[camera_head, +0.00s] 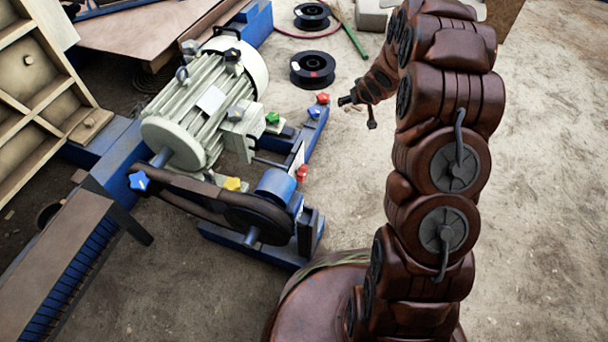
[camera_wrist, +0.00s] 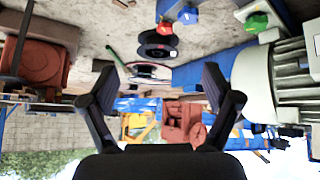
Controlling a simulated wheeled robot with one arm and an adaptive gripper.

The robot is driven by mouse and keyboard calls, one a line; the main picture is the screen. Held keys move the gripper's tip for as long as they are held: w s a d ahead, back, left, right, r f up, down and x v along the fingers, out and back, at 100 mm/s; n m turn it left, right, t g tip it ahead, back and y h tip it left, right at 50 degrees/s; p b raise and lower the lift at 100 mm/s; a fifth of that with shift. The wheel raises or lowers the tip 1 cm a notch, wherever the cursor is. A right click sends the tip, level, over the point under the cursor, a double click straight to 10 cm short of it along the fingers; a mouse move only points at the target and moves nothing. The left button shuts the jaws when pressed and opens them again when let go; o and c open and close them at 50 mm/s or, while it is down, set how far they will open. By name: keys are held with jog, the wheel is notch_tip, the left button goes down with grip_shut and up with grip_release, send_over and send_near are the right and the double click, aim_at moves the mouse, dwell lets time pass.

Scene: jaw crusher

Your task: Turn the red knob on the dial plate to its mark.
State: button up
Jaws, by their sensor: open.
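A red knob (camera_head: 302,173) sits at a thin white plate (camera_head: 297,157), seen nearly edge-on, beside the blue cylinder of the machine in the head view. I take this plate for the dial plate; its mark cannot be made out. My gripper (camera_head: 358,111) is up and to the right of the knob in the picture, apart from it. In the wrist view my gripper (camera_wrist: 166,70) has its two black fingers spread wide with nothing between them. I cannot make out the dial plate in the wrist view.
A grey motor (camera_head: 205,105) with a belt drive stands left of the knob. Star knobs in blue (camera_head: 138,181), yellow (camera_head: 232,184), green (camera_head: 272,118) and red (camera_head: 323,98) surround it. Black spools (camera_head: 312,70) lie behind. The ground at right is open.

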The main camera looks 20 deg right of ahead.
jog(key=w+a+f+t+y, duration=0.1)
jog(key=w+f+t+y, duration=0.2)
jog(key=f, duration=0.6)
jog(key=y+b, duration=0.3)
jog(key=y, duration=0.9)
send_near(305, 174)
jog(key=x, duration=0.5)
jog(key=b+x, duration=0.1)
jog(key=x, duration=0.1)
jog(key=b+x, duration=0.1)
jog(key=x, duration=0.1)
jog(key=shift+w+d+f, duration=0.1)
jog(key=shift+f, duration=0.3)
jog(key=shift+b+x, duration=0.5)
jog(key=shift+x, duration=0.35)
jog(key=shift+r, duration=0.15)
jog(key=c, duration=1.1)
